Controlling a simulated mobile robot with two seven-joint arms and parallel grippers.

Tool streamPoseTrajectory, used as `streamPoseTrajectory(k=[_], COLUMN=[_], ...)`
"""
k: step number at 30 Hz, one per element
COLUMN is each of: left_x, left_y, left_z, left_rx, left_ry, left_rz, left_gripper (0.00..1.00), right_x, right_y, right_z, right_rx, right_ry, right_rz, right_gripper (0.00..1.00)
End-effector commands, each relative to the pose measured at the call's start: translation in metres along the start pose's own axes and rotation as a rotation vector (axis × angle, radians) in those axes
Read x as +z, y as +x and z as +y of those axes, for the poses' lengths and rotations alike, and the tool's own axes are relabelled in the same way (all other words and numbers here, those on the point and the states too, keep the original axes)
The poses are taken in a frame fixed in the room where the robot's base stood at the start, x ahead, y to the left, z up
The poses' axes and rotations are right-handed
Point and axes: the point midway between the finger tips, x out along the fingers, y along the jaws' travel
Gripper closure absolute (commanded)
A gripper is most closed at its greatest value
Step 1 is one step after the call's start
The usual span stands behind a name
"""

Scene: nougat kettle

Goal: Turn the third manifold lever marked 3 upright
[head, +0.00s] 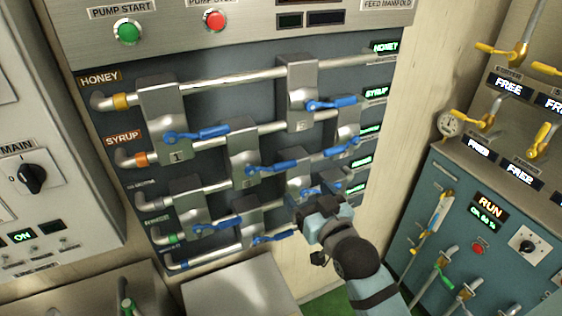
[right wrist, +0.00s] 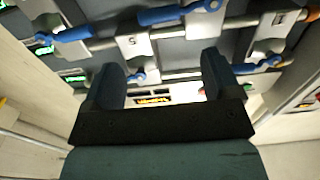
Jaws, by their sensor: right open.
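The feed manifold panel (head: 215,80) carries several grey valve blocks on pipes, each with a blue lever. The upper left block (head: 165,110) is marked 1; I cannot read a clear 3 on any block. The visible levers, such as the upper left lever (head: 197,135), the middle lever (head: 272,168) and the upper right lever (head: 331,103), lie roughly sideways. My right gripper (head: 318,203) is at the lower right of the manifold, hiding part of a lever there. In the right wrist view its fingers (right wrist: 160,78) are apart with nothing gripped; blue levers (right wrist: 165,15) show beyond. My left gripper is out of view.
A teal cabinet (head: 410,200) with yellow handles stands at the right. A white cabinet with a black MAIN knob (head: 31,178) is at the left. A grey metal box top (head: 235,290) lies below the manifold. Green floor (head: 325,305) shows beside my right arm.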

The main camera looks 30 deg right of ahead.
Motion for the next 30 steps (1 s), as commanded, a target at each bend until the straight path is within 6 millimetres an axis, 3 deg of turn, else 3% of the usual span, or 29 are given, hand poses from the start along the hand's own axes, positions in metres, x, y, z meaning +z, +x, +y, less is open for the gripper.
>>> streamPoseTrajectory(k=[15, 21, 30], left_x=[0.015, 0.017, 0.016], left_y=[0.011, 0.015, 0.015], left_z=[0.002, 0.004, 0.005], left_rx=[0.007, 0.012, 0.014], left_ry=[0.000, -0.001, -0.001], left_rz=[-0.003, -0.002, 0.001], left_gripper=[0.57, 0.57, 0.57], right_x=[0.001, 0.001, 0.001], right_y=[0.098, 0.117, 0.122], right_z=[0.000, 0.000, 0.000], right_rx=[-0.001, -0.001, -0.001], right_ry=[0.000, 0.000, 0.000], right_rz=[0.002, 0.001, -0.001], right_gripper=[0.17, 0.17, 0.17])
